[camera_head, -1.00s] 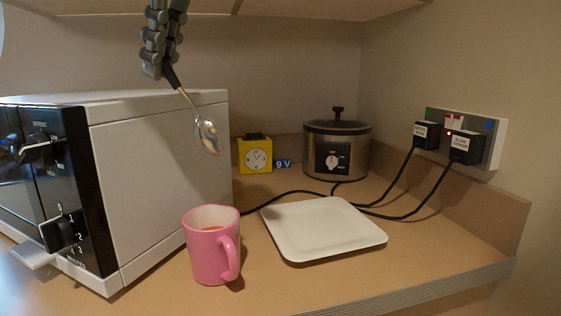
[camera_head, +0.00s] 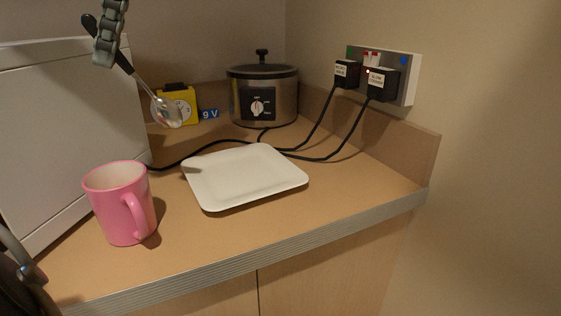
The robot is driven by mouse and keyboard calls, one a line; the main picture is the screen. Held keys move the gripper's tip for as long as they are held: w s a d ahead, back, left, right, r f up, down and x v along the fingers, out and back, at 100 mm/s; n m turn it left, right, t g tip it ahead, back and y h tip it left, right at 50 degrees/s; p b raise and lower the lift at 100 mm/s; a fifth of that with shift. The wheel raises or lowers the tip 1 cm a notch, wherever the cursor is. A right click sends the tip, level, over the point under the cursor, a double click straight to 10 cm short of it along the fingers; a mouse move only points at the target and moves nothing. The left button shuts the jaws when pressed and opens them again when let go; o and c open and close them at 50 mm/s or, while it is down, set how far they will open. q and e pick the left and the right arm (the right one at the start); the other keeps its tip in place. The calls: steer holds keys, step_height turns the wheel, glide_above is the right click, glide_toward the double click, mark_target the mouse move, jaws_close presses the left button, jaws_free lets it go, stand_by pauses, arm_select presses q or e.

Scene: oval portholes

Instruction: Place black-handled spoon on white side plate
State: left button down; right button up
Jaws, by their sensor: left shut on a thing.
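The white side plate (camera_head: 245,176) is a square plate with rounded corners, lying empty on the counter in the middle of the view. The spoon is up and to the left of the plate, apart from it. My right gripper is not in view.
A pink mug (camera_head: 121,203) stands left of the plate, near the toaster oven (camera_head: 62,130). Black cables run behind the plate to wall plugs (camera_head: 382,84). Counter in front of the plate is clear.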

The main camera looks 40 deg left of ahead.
arm_select(q)
steer(key=shift+w+f, duration=0.15)
steer(key=shift+f, duration=0.1)
steer(key=b, duration=0.1)
glide_above(165, 112)
steer(key=a, duration=0.2)
step_height(165, 112, down, 3)
steer(key=w+d+f+p, duration=0.1)
steer(key=w+d+f, duration=0.1)
steer(key=w+f, duration=0.5)
steer(key=shift+f, duration=0.4)
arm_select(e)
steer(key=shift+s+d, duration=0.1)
arm_select(q)
steer(key=shift+f, duration=0.1)
